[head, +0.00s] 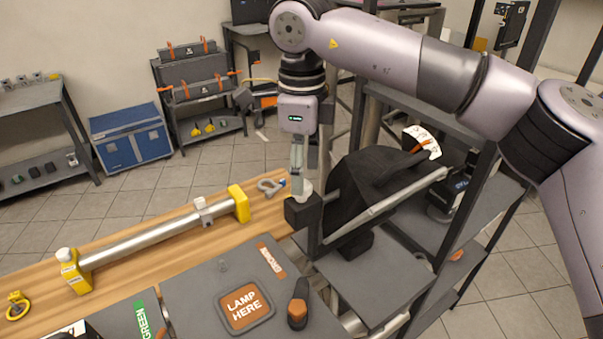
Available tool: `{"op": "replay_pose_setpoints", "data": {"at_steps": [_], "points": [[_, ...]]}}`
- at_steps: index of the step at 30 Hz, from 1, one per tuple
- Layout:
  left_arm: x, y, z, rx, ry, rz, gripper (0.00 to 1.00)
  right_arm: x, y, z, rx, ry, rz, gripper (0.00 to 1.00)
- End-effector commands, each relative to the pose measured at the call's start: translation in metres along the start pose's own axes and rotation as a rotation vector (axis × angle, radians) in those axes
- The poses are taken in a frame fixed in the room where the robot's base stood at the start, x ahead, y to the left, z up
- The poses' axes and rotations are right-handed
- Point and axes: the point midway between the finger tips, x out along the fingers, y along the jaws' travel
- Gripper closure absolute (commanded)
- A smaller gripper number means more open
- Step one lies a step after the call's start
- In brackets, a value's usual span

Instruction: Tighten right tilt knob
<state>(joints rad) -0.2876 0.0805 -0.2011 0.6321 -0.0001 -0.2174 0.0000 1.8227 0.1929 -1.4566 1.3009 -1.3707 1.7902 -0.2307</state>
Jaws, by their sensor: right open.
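A black lamp-like body (362,190) sits in a grey yoke (385,208) at the centre right. A pale knob-like piece (305,188) shows at the yoke's left end, above a dark block (303,212). I cannot tell for sure whether this is the right tilt knob. My right gripper (299,180) points down from above with its fingers at the pale piece. It is open; the fingers overlap the piece in the picture, and contact cannot be told. A white scale (422,142) with an orange pointer is at the body's far right. My left gripper is out of view.
A wooden bench (130,250) carries a silver tube with yellow ends (150,235) and a shackle (270,187). A grey board with a "LAMP HERE" plate (243,305) and an orange-black knob (298,305) lies in front. Dark truss posts (465,215) stand at right.

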Motion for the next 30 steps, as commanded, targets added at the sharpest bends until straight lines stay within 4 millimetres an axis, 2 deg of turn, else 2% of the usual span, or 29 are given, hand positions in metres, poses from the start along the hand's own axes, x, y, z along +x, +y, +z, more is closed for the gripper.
{"op": "replay_pose_setpoints", "data": {"at_steps": [6, 12, 16, 30], "points": [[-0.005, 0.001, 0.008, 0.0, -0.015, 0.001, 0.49, 0.02, 0.0, 0.0, 0.001, 0.0, 0.0, 0.49], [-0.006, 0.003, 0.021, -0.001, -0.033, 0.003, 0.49, 0.024, 0.0, 0.0, 0.001, 0.0, 0.0, 0.49], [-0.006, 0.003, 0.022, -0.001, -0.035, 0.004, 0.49, 0.024, 0.0, 0.0, 0.001, 0.0, 0.0, 0.5], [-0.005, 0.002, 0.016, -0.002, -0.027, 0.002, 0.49, 0.023, 0.0, 0.0, 0.001, 0.0, -0.001, 0.81]]}}
